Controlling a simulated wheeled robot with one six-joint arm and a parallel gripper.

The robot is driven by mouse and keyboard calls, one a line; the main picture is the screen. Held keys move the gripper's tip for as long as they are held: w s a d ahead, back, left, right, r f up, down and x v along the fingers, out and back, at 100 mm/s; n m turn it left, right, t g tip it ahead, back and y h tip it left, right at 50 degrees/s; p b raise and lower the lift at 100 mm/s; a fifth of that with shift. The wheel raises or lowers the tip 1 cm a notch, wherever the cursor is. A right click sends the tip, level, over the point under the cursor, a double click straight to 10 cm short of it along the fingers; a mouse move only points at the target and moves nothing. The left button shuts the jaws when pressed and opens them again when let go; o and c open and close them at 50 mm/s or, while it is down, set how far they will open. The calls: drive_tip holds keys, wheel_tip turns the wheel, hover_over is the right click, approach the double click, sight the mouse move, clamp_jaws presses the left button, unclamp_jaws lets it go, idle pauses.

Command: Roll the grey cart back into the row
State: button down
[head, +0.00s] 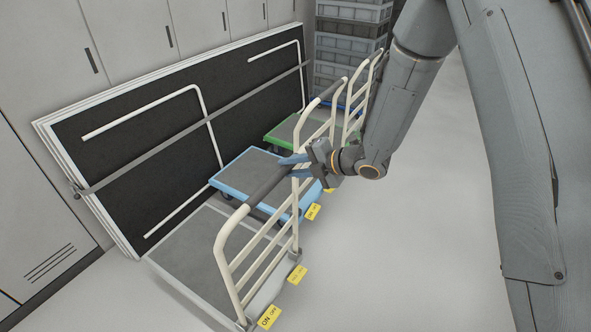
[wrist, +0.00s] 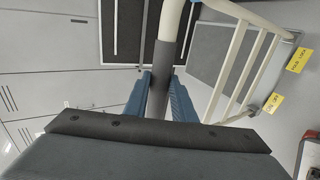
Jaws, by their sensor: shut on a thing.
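The grey cart (head: 190,250) is nearest to me in the head view, with a flat grey deck and a cream tubular handle at its right end. My gripper (head: 290,167) is shut around the dark grip of that handle, near its far corner. In the wrist view the dark grip (wrist: 162,58) passes between the blue fingers of my gripper (wrist: 161,88), and part of the grey deck shows behind the handle bars. To its right in the row stand a light-blue cart (head: 236,178) and a green-edged cart (head: 283,130), each partly hidden by handles.
Framed dark panels (head: 120,145) with white tubes lean on pale lockers (head: 125,30) beyond the carts' far ends. Stacked grey crates (head: 350,30) stand at the back. Yellow pedals (head: 269,317) stick out at the handle ends. The floor (head: 420,240) to the right is clear.

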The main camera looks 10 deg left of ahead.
drive_tip(key=w+a+b, duration=0.3)
drive_tip(key=w+a, duration=0.2)
drive_tip(key=a, duration=0.6)
drive_tip(key=shift+a, duration=0.25)
idle(0.3)
drive_tip(key=shift+s+f, duration=0.1)
drive_tip(key=c, duration=1.2)
unclamp_jaws()
drive_tip(key=p+v, duration=0.3)
drive_tip(key=v, duration=0.7)
